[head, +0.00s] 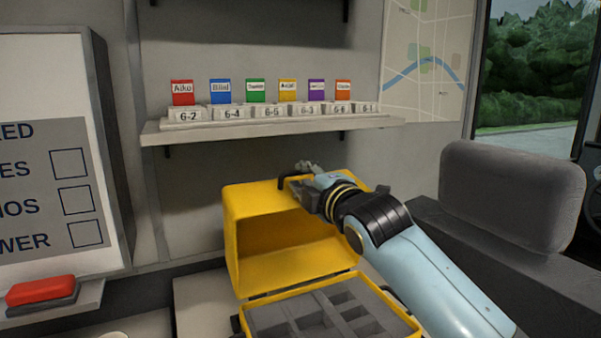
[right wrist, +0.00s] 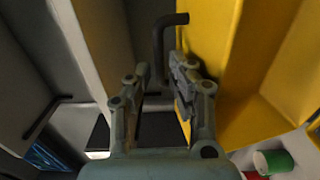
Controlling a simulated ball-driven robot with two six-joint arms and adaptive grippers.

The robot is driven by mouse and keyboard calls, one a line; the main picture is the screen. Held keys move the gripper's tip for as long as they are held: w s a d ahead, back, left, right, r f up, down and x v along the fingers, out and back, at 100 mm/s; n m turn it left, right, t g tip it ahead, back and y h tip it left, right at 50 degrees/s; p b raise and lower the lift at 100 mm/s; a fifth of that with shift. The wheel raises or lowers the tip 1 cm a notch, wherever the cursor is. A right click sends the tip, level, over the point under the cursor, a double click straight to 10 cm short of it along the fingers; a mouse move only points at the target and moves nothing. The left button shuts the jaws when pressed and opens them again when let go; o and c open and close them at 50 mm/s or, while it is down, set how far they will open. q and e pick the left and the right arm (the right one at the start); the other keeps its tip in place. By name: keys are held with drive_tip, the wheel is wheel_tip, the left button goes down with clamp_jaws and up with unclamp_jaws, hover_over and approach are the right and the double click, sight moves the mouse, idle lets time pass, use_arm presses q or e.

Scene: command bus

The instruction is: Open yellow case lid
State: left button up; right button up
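The yellow case lid (head: 232,222) stands raised and roughly upright in the head view, its hollow side facing me. The case base (head: 350,278) below it holds a grey foam insert (head: 284,319) with several compartments. My right gripper (head: 302,172) is at the lid's upper edge, beside its black handle (head: 282,183). In the right wrist view the gripper (right wrist: 160,68) has a clear gap between its fingers. The bent black handle (right wrist: 158,45) reaches into that gap, and the yellow lid (right wrist: 222,60) lies beside the right finger. My left gripper is out of view.
A shelf (head: 270,132) with several coloured cards in numbered holders is above and behind the case. A seat (head: 500,195) stands at the right. A white board (head: 60,130) and a red eraser-like block (head: 40,289) are at the left.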

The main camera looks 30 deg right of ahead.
drive_tip(key=shift+w, duration=1.05)
drive_tip(key=shift+c, duration=0.2)
clamp_jaws()
drive_tip(key=shift+s+f, duration=0.1)
